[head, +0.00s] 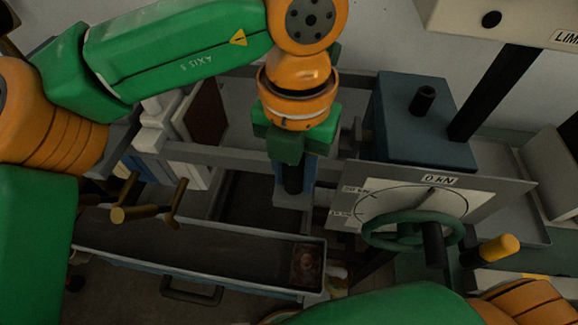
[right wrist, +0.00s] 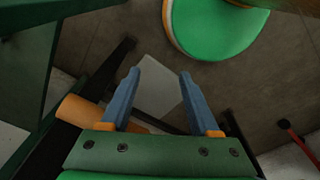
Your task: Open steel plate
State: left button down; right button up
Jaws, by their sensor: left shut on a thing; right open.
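My left gripper (head: 291,176) points down in the middle of the head view. Its blue fingers are shut on a small dark upright piece, largely hidden between them, above the frame. A flat grey plate (head: 505,200) with a dial marked "0 kN" stands tilted to the right of it, apart from the gripper. I cannot tell whether this is the steel plate of the task. My right gripper (right wrist: 158,103) is open in the right wrist view, with nothing between its fingers. It does not show in the head view.
A blue-grey block (head: 425,120) stands behind. The right wrist view shows a red-ended rod (right wrist: 290,128).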

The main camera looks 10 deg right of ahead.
pick_arm(q)
jog(key=shift+a, duration=0.1)
jog(key=c, duration=0.6)
grip_release()
jog(key=shift+a, duration=0.1)
jog(key=shift+r, duration=0.1)
notch_tip(320, 180, up, 7)
